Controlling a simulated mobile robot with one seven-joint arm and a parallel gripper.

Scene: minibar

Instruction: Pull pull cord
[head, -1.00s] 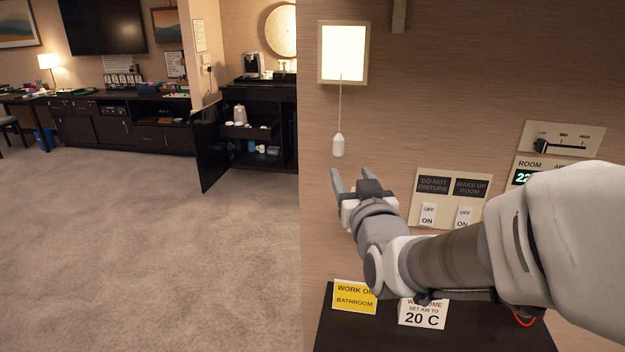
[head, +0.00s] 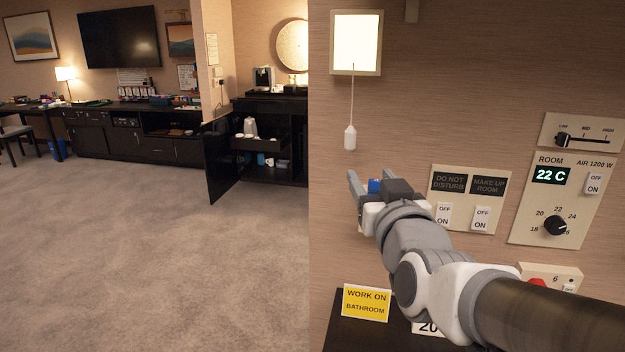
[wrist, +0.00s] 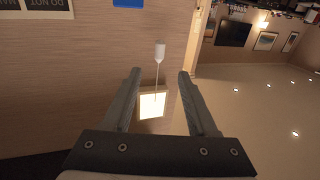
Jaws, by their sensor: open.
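The pull cord (head: 351,95) hangs from a lit square wall lamp (head: 356,43) and ends in a white bell-shaped handle (head: 350,138). My gripper (head: 358,180) is open and empty, a little below the handle in the head view. In the wrist view, the handle (wrist: 160,49) shows past the open fingertips (wrist: 159,73), with the cord (wrist: 157,78) running between the fingers in the picture to the lit lamp (wrist: 153,104). I see no contact between the fingers and the handle or cord.
A switch panel (head: 467,201) and a room thermostat panel (head: 558,200) are on the wall to the right. A yellow "work on bathroom" card (head: 366,303) stands on a dark table (head: 340,335) below. Open carpet (head: 150,260) lies to the left.

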